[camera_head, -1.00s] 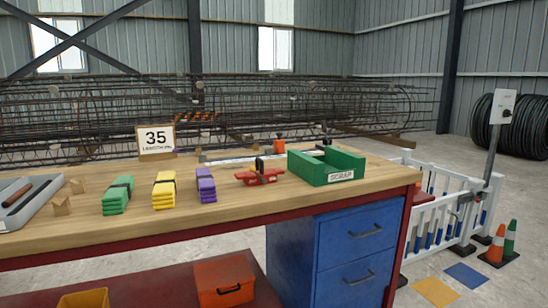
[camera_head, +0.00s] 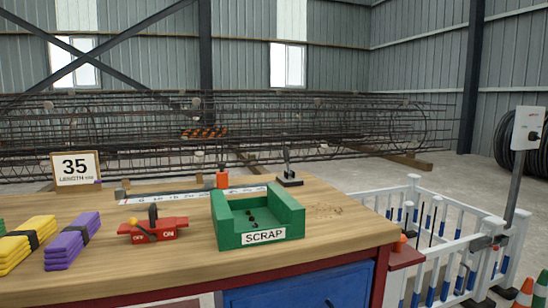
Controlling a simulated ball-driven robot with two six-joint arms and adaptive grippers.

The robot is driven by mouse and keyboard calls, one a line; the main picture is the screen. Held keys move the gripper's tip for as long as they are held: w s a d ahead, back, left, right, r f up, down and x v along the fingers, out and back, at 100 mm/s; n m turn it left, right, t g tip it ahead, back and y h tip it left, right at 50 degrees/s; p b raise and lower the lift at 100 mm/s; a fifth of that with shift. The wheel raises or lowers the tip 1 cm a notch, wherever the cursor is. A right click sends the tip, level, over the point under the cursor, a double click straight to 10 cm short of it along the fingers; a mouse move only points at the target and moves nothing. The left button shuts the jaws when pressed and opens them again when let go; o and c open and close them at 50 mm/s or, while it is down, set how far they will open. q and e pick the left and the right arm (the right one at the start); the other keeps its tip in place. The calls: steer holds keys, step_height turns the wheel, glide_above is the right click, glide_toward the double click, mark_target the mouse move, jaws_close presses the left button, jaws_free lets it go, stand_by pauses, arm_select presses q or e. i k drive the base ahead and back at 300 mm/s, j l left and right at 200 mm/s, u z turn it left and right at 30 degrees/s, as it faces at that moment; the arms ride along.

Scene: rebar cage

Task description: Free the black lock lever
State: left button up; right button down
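A red block (camera_head: 172,230) marked OFF and ON sits on the workbench left of the scrap tray. A black upright lever (camera_head: 153,214) stands on it, near the OFF side. Another black upright piece (camera_head: 287,160) rises from a dark base (camera_head: 289,180) behind the scrap tray. I cannot tell which of the two is the lock lever. An orange piece with a dark top (camera_head: 222,179) stands at a marked scale strip (camera_head: 180,195). Neither of my grippers is in view.
The wooden workbench (camera_head: 345,240) carries a green SCRAP tray (camera_head: 287,211) with dark bits or holes inside, purple bundles (camera_head: 72,243), yellow bundles (camera_head: 28,240) and a "35" sign (camera_head: 75,168). Bare wood lies right of the tray. A white fence (camera_head: 425,240) stands beyond the bench's right end.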

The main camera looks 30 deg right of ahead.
mark_target(285, 149)
steer(key=l+u, duration=0.15)
steer(key=l, duration=0.3)
steer(key=l+u, duration=0.15)
steer(key=l, duration=0.35)
steer(key=l+u, duration=0.1)
steer(key=l, duration=0.35)
steer(key=l+u, duration=0.15)
steer(key=l, duration=0.35)
steer(key=k+l+u, duration=0.15)
steer(key=l, duration=0.3)
steer(key=l+u, duration=0.15)
steer(key=l, duration=0.3)
steer(key=k+l+u, duration=0.1)
steer(key=l, duration=0.35)
steer(key=k+l+u, duration=0.15)
steer(key=l, duration=0.3)
steer(key=k+l+u, duration=0.1)
steer(key=l, duration=0.55)
